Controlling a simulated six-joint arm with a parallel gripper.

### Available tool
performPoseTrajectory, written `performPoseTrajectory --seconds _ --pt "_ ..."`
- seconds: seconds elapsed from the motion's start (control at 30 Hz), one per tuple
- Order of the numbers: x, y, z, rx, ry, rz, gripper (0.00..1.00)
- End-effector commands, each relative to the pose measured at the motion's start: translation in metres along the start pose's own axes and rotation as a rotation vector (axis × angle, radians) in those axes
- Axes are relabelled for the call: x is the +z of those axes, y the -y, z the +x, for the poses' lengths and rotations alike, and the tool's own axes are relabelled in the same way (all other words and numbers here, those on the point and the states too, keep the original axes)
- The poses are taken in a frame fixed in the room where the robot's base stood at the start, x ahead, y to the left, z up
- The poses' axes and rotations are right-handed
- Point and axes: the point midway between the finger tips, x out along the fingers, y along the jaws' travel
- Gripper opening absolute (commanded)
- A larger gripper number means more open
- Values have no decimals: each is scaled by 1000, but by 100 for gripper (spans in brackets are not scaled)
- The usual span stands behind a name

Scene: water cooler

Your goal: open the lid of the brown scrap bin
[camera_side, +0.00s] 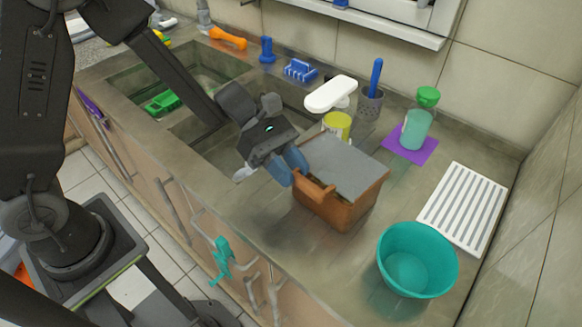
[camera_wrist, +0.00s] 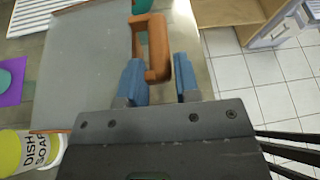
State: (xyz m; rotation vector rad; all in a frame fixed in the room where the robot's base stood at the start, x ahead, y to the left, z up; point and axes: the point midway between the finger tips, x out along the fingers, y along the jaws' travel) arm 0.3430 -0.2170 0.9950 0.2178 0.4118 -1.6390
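The brown scrap bin (camera_side: 350,212) is a brown box on the counter, with a grey lid (camera_side: 345,165) lying flat on top. A brown loop handle (camera_side: 314,187) sticks out at its front left edge. In the wrist view the grey lid (camera_wrist: 85,70) fills the left middle, and the handle (camera_wrist: 158,48) reaches between my fingers. My gripper (camera_side: 290,168) has blue fingers and is at the bin's left side, by the handle. In the wrist view my gripper (camera_wrist: 158,80) is open, one finger on each side of the handle, with a gap visible at the right finger.
A teal bowl (camera_side: 415,262) stands to the right of the bin, and a white slatted rack (camera_side: 463,208) lies behind it. A yellow dish soap can (camera_side: 338,125) stands close behind the lid. A teal jar (camera_side: 415,130) sits on a purple mat (camera_side: 409,151). The sink is at the left.

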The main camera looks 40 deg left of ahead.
Motion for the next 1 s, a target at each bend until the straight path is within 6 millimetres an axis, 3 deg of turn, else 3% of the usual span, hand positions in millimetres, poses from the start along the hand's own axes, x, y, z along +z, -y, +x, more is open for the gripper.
performPoseTrajectory --seconds 0.3,0.6,0.83,1.0 --pt "0 0 2 0 0 0 29" --pt "0 0 2 0 0 0 0" --pt "5 -1 0 -11 1 -30 0" --pt "20 -4 -6 -47 1 -117 0"
